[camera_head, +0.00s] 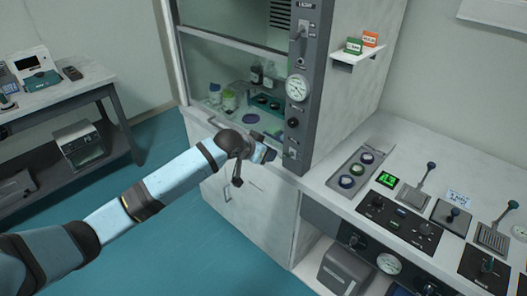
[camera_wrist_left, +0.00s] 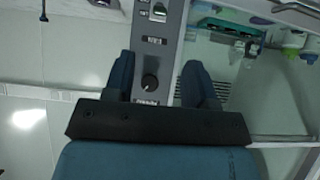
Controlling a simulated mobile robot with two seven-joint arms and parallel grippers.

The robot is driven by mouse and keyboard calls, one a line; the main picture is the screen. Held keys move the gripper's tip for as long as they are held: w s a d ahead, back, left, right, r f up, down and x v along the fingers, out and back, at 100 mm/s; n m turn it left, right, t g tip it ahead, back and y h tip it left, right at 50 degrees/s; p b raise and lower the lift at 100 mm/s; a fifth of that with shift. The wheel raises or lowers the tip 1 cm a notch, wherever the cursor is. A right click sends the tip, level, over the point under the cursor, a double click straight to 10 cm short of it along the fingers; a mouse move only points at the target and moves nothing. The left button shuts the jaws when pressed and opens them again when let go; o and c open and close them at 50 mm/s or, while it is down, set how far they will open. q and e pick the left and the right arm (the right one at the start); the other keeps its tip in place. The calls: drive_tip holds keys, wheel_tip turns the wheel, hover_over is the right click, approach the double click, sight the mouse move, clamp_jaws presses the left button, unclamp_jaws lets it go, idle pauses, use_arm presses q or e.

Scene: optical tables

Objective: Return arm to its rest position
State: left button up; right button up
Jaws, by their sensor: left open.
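My left arm (camera_head: 165,185) reaches in from the lower left of the head view, stretched toward the fume hood (camera_head: 300,90). My left gripper (camera_head: 268,155) is at the front of the hood, by the lower part of its grey control column. In the left wrist view the two dark blue fingers of the gripper (camera_wrist_left: 158,70) are spread apart with nothing between them. I cannot tell whether the fingertips touch the panel. My right gripper is not in view.
The hood holds several bottles (camera_head: 229,99) and a green rack (camera_head: 267,104). On the right, a console (camera_head: 405,215) carries levers, gauges and a tray with three round caps (camera_head: 357,168). A side table (camera_head: 60,95) stands at left. The blue floor (camera_head: 200,255) between is clear.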

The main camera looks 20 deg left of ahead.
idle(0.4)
use_arm(q)
drive_tip(key=s+d+f+h, duration=0.1)
drive_tip(key=s+d+f, duration=0.4)
drive_tip(key=s+f, duration=0.3)
drive_tip(key=s+f+p, duration=0.1)
drive_tip(key=s+f, duration=0.2)
drive_tip(key=s, duration=0.6)
drive_tip(key=s+d+f+y+p, duration=0.1)
drive_tip(key=s+f, duration=0.2)
drive_tip(key=s, duration=0.7)
drive_tip(key=s+d+f+n+t, duration=0.1)
drive_tip(key=s+f, duration=0.3)
drive_tip(key=s, duration=0.5)
drive_tip(key=shift+s+p, duration=0.25)
drive_tip(key=shift+p, duration=0.15)
